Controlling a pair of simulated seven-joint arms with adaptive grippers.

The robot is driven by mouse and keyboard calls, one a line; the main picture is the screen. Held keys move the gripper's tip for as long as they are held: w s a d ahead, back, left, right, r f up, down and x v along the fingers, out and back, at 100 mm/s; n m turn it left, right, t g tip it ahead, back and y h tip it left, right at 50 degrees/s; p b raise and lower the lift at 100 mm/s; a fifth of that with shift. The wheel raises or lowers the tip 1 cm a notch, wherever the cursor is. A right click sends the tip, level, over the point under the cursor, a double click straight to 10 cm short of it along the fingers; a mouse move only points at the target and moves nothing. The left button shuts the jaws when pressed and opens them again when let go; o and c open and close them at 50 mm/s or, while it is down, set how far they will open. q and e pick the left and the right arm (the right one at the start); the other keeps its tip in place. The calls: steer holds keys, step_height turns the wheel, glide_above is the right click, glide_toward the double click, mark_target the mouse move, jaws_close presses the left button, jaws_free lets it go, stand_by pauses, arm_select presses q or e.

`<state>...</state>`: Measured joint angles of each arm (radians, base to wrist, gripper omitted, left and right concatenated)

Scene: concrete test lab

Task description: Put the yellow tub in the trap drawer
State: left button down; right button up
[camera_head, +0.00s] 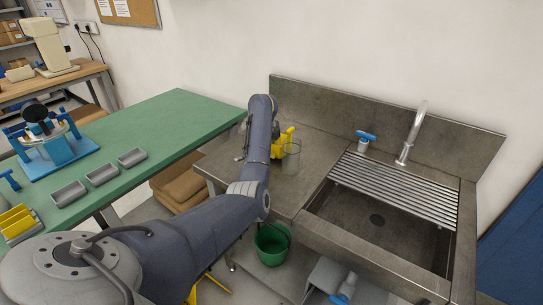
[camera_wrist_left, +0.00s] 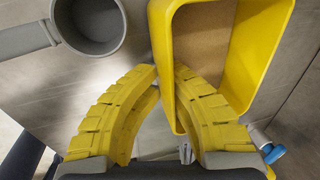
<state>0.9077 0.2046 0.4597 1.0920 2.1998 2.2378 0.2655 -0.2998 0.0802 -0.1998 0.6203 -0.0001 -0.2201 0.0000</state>
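The yellow tub (camera_wrist_left: 222,40) fills the upper right of the left wrist view, open side facing the camera, its inner base brown. My left gripper (camera_wrist_left: 166,70) has yellow ribbed fingers, one on each side of the tub's near wall, tips close against it. In the head view my left arm reaches over the steel counter, and yellow parts (camera_head: 285,136) show beyond it; tub and fingers are hard to tell apart there. A grey box-like part (camera_head: 326,276) with a blue handle (camera_head: 345,288) shows below the sink; I cannot tell whether it is the trap drawer. My right gripper is out of view.
A grey round vessel (camera_wrist_left: 90,22) with a handle shows in the wrist view. Right of the counter is the sink (camera_head: 375,225) with a slatted rack (camera_head: 395,188) and tap (camera_head: 412,135). A green bucket (camera_head: 272,245) stands below.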

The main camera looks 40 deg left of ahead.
arm_select(q)
steer(key=shift+f, duration=0.6)
steer(key=shift+f, duration=0.15)
steer(key=c, duration=1.6)
jaws_free()
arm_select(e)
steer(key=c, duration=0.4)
arm_select(q)
steer(key=v, duration=1.2)
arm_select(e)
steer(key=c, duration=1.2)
